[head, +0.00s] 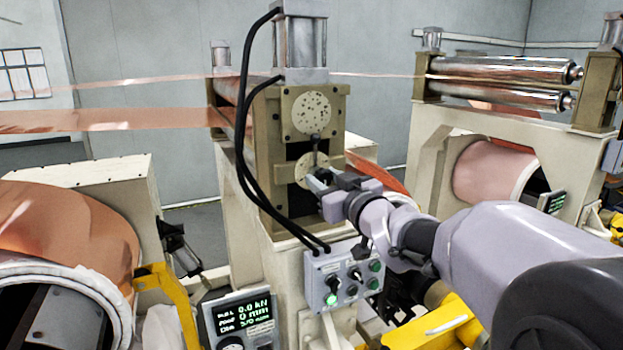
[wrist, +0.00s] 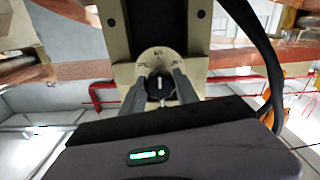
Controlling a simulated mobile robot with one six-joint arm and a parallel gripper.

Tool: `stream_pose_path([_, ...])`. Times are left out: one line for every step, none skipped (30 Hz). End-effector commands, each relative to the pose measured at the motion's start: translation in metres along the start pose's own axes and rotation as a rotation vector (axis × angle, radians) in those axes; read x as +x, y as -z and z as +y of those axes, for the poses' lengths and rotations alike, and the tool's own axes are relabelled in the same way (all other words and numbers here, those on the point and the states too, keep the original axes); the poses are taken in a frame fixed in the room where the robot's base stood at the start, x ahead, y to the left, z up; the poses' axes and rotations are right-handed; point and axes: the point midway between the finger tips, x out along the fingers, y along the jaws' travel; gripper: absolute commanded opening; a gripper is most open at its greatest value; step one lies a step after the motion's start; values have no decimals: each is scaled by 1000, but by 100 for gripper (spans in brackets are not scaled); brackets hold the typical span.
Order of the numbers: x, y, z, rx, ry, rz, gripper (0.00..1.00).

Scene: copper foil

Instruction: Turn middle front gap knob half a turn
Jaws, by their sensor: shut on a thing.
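The gap knob (wrist: 158,88) is dark with a pale pointer line. It sits on a round, pale dial plate (wrist: 157,56), low on the front of the middle roll stand (head: 265,135). In the head view the dial plate (head: 303,164) is partly covered by my gripper (head: 315,177). In the wrist view my gripper (wrist: 160,80) has one finger on each side of the knob and is shut on it. The pointer line runs roughly up and down in the wrist view. The dial's small markings are too blurred to read.
Black hoses (head: 242,130) loop down the stand's left side to a control box (head: 343,277) below the dial. A display (head: 243,318) stands at lower left near a copper roll (head: 65,230). Copper foil (head: 100,120) runs into the stand from the left.

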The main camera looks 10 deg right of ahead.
Motion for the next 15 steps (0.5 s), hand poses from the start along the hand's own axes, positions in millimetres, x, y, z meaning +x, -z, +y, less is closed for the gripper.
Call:
stream_pose_path([0, -1, 0, 4, 0, -1, 0])
stream_pose_path([0, -1, 0, 5, 0, -1, 0])
stream_pose_path([0, -1, 0, 7, 0, -1, 0])
stream_pose_path([0, -1, 0, 7, 0, -1, 0])
stream_pose_path([0, -1, 0, 7, 0, -1, 0])
stream_pose_path([0, -1, 0, 7, 0, -1, 0])
stream_pose_path([0, -1, 0, 7, 0, -1, 0])
stream_pose_path([0, -1, 0, 7, 0, -1, 0])
stream_pose_path([0, -1, 0, 7, 0, -1, 0])
stream_pose_path([0, -1, 0, 7, 0, -1, 0])
stream_pose_path([0, -1, 0, 6, 0, -1, 0])
stream_pose_path([0, -1, 0, 6, 0, -1, 0])
stream_pose_path([0, -1, 0, 6, 0, -2, 40])
stream_pose_path([0, -1, 0, 6, 0, -1, 46])
stream_pose_path([0, -1, 0, 6, 0, -1, 54])
